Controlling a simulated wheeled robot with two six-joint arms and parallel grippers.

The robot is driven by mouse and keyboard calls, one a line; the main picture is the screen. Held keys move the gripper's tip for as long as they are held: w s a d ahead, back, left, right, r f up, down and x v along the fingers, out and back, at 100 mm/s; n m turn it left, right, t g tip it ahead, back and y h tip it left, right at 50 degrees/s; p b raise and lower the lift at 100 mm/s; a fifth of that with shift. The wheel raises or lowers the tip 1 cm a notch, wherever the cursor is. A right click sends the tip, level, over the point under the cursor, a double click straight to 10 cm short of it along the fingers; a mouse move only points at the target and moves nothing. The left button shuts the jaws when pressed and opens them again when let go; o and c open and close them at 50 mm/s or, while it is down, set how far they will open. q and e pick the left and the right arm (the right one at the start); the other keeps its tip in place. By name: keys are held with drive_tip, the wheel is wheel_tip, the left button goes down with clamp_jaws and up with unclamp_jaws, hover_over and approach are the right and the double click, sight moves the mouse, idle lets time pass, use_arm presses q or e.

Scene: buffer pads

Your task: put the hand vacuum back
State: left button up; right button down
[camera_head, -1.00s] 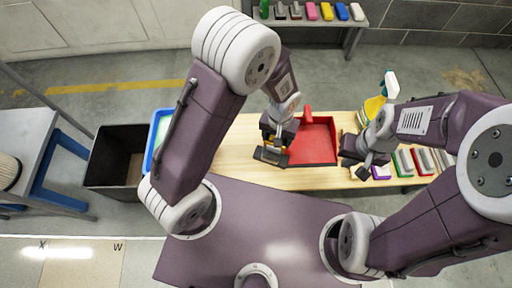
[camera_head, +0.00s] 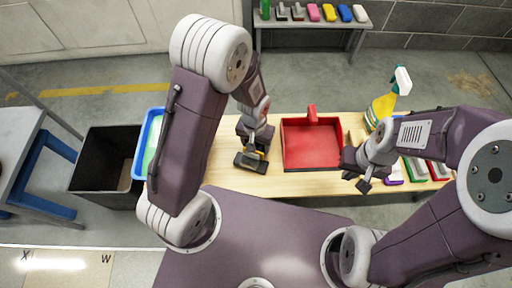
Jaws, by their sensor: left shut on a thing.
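My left gripper (camera_head: 252,157) is low over the wooden table (camera_head: 230,182), left of a red dustpan (camera_head: 311,147). My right gripper (camera_head: 360,172) is right of the dustpan, over the table's front edge. Its fingers look apart, with nothing seen between them.
A yellow spray bottle (camera_head: 381,108) stands at the table's back right. Several brushes (camera_head: 418,168) lie at the right end. A blue tray (camera_head: 148,140), partly behind my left arm, and a black bin (camera_head: 100,165) are on the left. A shelf (camera_head: 335,24) stands behind.

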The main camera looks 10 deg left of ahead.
use_arm(q)
drive_tip(key=o, duration=1.8)
wheel_tip(320, 180, up, 12)
drive_tip(key=p, duration=0.7)
drive_tip(key=s+a+r+n, duration=0.1)
drive_tip(key=s+a+r, duration=0.4)
drive_tip(key=s+a, duration=0.2)
drive_tip(key=shift+s+r, duration=0.3)
drive_tip(key=shift+s, duration=0.15)
